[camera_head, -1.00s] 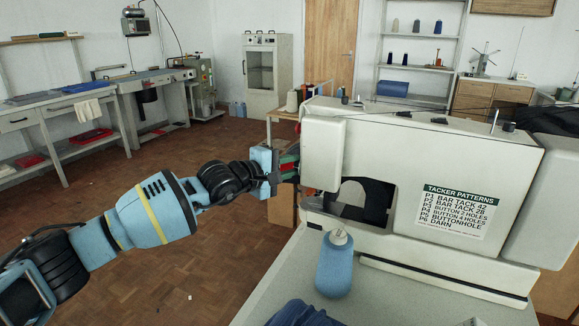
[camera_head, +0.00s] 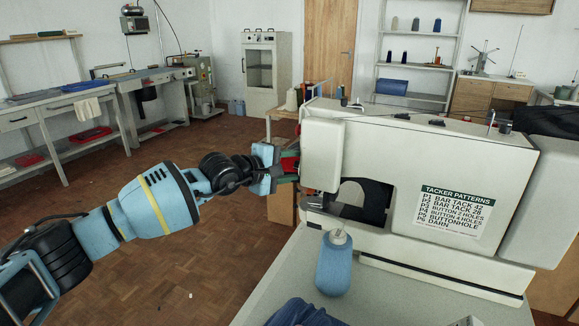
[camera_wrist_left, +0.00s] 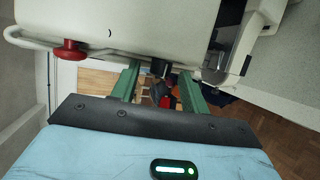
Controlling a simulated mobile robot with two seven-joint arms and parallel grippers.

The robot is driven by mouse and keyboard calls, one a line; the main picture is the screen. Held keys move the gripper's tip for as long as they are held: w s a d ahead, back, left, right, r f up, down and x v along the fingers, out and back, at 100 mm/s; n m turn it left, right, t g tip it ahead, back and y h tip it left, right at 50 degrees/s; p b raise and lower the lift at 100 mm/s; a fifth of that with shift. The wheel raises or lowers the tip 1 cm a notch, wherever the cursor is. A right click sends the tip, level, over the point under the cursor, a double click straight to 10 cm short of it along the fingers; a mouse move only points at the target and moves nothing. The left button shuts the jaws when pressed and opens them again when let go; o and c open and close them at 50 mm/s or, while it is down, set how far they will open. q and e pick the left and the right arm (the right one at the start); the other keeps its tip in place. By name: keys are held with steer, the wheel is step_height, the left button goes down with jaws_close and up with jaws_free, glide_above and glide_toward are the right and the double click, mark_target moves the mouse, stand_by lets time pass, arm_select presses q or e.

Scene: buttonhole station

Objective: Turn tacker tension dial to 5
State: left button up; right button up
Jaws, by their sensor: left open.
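The tacker is the large white machine (camera_head: 355,150) on the grey table, with a pattern list on its side. My left gripper (camera_head: 288,168) is at the tacker's left end, its green fingers partly hidden behind the machine's edge in the head view. In the left wrist view the two green fingers (camera_wrist_left: 160,86) are open and spread apart. A small dark knob (camera_wrist_left: 159,68) on the machine's end shows between them; it looks like the tension dial. I cannot make out its numbers or whether a finger touches it. My right gripper is not in view.
A red knob (camera_wrist_left: 69,50) sits on the machine beside a pale bent rod (camera_wrist_left: 30,43). A blue bottle (camera_head: 334,265) stands in front of the tacker, with dark blue cloth (camera_head: 303,314) near the table's front edge. The floor to the left is open.

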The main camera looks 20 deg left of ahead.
arm_select(q)
steer(key=shift+s, duration=0.1)
steer(key=v, duration=0.7)
steer(key=shift+s+a, duration=0.2)
steer(key=shift+s, duration=0.05)
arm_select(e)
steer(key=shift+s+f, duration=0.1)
arm_select(q)
steer(key=shift+d, duration=0.1)
